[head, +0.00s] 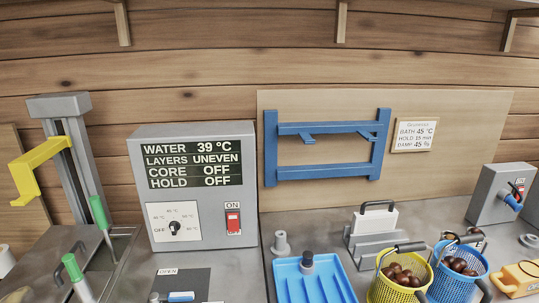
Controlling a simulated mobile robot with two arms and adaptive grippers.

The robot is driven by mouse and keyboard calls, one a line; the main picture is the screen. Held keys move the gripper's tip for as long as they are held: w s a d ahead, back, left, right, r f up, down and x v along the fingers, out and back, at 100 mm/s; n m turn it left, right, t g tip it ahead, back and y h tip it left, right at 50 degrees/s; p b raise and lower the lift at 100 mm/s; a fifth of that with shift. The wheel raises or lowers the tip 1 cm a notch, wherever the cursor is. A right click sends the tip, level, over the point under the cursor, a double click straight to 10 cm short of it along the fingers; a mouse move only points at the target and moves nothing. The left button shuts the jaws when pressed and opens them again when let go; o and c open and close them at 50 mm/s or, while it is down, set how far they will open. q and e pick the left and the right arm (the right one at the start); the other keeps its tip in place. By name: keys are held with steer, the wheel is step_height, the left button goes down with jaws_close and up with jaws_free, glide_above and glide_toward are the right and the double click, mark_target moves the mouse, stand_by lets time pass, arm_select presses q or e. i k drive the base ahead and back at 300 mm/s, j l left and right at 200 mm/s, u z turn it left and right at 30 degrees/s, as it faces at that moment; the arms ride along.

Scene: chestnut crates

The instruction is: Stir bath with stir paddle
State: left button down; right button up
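A metal basin, apparently the bath (124,243), is sunk in the counter at the lower left and only partly shows. A green-handled tool (99,212) leans at the basin with its thin shaft going down toward it. A second green-handled tool (72,267) with a pale lower part stands nearer, at the bottom left. I cannot tell which one is the stir paddle, as their lower ends are hidden. The control box display (195,161) reads water 39 °C, layers uneven, core off, hold off. Neither of my grippers is in view.
A grey column with a yellow hooked arm (40,167) rises behind the basin. A blue tray (312,283), a yellow basket (385,290) and a blue basket (450,285) of chestnuts stand to the right. A blue rack (325,172) hangs on the wall.

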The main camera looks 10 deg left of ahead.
mark_target(95, 201)
steer(key=u, duration=1.45)
steer(key=j+u, duration=0.3)
